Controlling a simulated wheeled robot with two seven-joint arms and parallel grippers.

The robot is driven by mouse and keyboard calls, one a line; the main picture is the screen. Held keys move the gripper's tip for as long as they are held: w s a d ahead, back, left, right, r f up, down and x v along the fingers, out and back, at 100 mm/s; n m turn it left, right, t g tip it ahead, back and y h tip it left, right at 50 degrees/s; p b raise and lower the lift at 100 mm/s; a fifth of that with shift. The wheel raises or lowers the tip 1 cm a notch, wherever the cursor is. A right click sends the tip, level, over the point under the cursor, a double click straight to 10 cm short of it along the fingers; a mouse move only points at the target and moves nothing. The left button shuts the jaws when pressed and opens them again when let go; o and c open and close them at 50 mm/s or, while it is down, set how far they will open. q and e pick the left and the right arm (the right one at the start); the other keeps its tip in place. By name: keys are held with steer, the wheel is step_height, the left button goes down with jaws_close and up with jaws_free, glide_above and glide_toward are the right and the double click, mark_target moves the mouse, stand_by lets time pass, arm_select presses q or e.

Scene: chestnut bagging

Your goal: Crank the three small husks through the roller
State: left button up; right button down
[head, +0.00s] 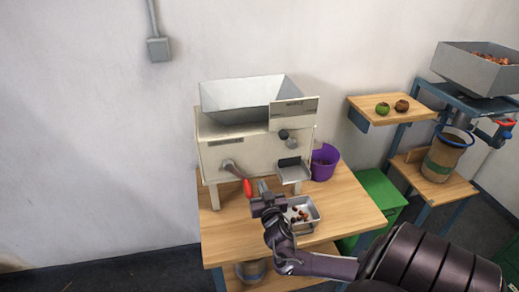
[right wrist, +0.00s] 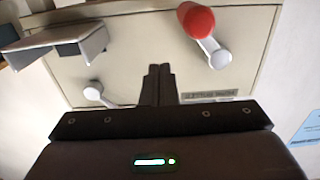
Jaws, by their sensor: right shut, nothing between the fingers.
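The pale roller machine (head: 225,160) stands on a wooden table with a metal hopper (head: 240,97) on top. I cannot see into the hopper's bottom, and no husks show there. The crank (head: 232,168) on its front ends in a red handle (head: 248,187); the red handle (right wrist: 197,19) and crank arm (right wrist: 214,52) also show in the right wrist view. My right gripper (head: 263,186) is shut and empty, just right of the handle in the head view and apart from it in the wrist view (right wrist: 159,70). My left gripper is out of view.
A metal tray (head: 317,222) with several small brown pieces sits below the chute (head: 293,173). A purple bucket (head: 325,163) stands right of the machine. A green (head: 382,108) and a brown round object (head: 402,105) lie on a shelf (head: 372,116). A full bin (head: 459,67) is far right.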

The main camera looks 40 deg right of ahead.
steer(key=p+v, duration=0.3)
steer(key=v, duration=0.5)
steer(key=shift+s+p, duration=0.2)
steer(key=shift+p, duration=0.1)
steer(key=shift+a, duration=0.1)
steer(key=s+a+f+n+g+y+b, duration=0.15)
steer(key=s+f, duration=0.25)
steer(key=f, duration=0.7)
steer(key=s+a+f+n+g+y+b, duration=0.1)
steer(key=s+a+f+n+g+b, duration=0.2)
steer(key=f, duration=0.7)
steer(key=s+f+n+g+y+b, duration=0.1)
steer(key=s+f+g+y, duration=0.3)
steer(key=f, duration=0.7)
steer(key=s+a+f+n+g+y+b, duration=0.1)
steer(key=s+a+f+g+b, duration=0.1)
steer(key=s+a+f, duration=0.6)
steer(key=s+a+f+n+g+y+b, duration=0.2)
steer(key=s+a+f, duration=0.6)
steer(key=s, duration=0.7)
step_height(320, 180, down, 2)
steer(key=shift+s+a+g, duration=0.15)
steer(key=shift+a+g, duration=0.15)
steer(key=shift+g, duration=0.55)
